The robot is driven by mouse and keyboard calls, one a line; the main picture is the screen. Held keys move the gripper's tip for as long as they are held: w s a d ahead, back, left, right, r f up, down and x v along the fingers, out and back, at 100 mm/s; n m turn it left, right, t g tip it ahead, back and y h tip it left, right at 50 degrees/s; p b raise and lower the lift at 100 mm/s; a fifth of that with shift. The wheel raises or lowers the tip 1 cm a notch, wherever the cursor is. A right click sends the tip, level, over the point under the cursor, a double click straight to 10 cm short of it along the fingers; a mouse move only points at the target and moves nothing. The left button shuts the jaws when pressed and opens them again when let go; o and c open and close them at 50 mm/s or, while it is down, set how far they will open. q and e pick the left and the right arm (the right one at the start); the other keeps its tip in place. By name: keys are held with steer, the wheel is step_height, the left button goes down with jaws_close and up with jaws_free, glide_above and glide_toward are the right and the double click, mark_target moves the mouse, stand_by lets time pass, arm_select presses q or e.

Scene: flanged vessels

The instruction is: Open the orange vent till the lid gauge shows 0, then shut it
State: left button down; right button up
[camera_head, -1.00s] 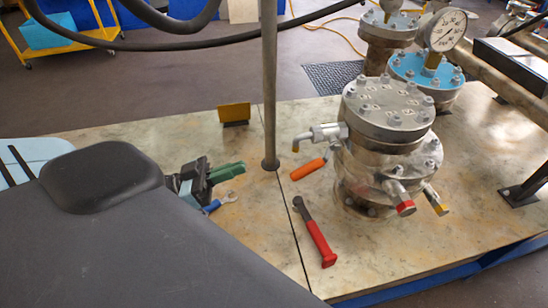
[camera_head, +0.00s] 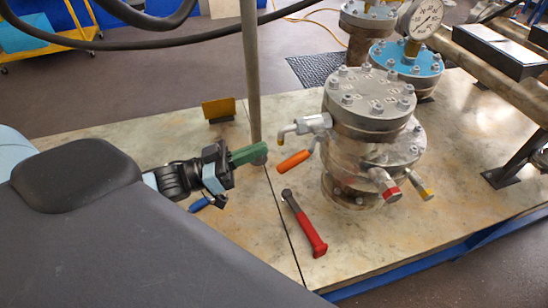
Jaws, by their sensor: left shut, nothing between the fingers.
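The orange vent handle (camera_head: 294,161) slants down to the left from the left side of the steel flanged vessel (camera_head: 370,145), below a bent metal fitting (camera_head: 306,125). A round white gauge (camera_head: 426,15) stands on the blue-lidded vessel (camera_head: 408,57) behind; its needle is too small to read surely. My left gripper (camera_head: 262,152) has green fingers, shut and empty. It points right, left of the orange handle and apart from it, overlapping the foot of a grey pole. My right gripper is out of view.
A red-handled tool (camera_head: 305,225) lies on the bench before the vessel. A blue-handled tool (camera_head: 203,202) lies under my left wrist. The grey pole (camera_head: 252,80) and a small yellow plate (camera_head: 218,109) stand left of the vessel. Red-tipped (camera_head: 390,192) and yellow-tipped (camera_head: 425,193) fittings stick out in front.

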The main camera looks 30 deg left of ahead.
mark_target(300, 152)
arm_select(q)
steer(key=shift+w+d+f, duration=0.65)
steer(key=shift+d+f, duration=0.05)
steer(key=shift+d, duration=0.15)
steer(key=shift+w+d+f, duration=0.6)
steer(key=shift+d+f, duration=0.05)
steer(key=shift+d, duration=0.2)
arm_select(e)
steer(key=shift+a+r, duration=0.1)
arm_select(q)
steer(key=shift+w+d+f+t+h+b, duration=0.1)
steer(key=shift+f+t+h+b, duration=0.2)
steer(key=shift+f+b, duration=0.45)
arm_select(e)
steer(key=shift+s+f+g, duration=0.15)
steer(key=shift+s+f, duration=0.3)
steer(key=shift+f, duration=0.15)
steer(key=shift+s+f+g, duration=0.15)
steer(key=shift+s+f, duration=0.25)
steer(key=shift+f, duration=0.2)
arm_select(q)
steer(key=shift+r, duration=0.1)
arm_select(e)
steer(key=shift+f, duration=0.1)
